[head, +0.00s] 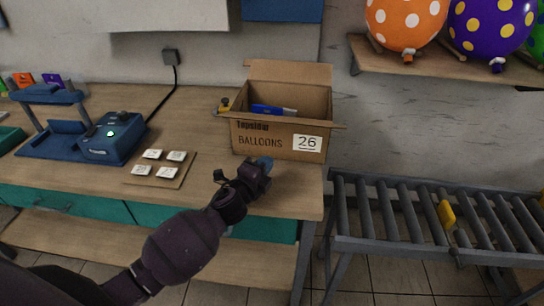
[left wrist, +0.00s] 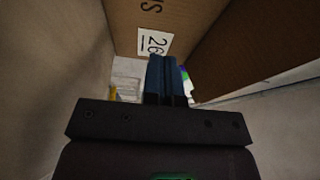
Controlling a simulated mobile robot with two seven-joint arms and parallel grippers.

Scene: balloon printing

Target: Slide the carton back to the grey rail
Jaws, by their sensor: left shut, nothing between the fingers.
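The open brown carton (head: 262,138) stands on the wooden table near its right end, with its flaps up and a "26" label on its front. It also shows in the left wrist view (left wrist: 122,22), label included. My left gripper (head: 264,163) is shut and empty, with its blue fingertips at the lower front of the carton; I cannot tell whether they touch. In the left wrist view its closed fingers (left wrist: 166,80) point toward the label. I cannot make out a grey rail on the table; the area behind the carton is hidden. My right gripper is not in view.
A blue device (head: 112,137) and a board with white tiles (head: 160,169) lie left of the carton. A grey roller conveyor (head: 430,215) is right of the table. A shelf with balloons (head: 405,22) hangs above it. The table between the device and carton is mostly clear.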

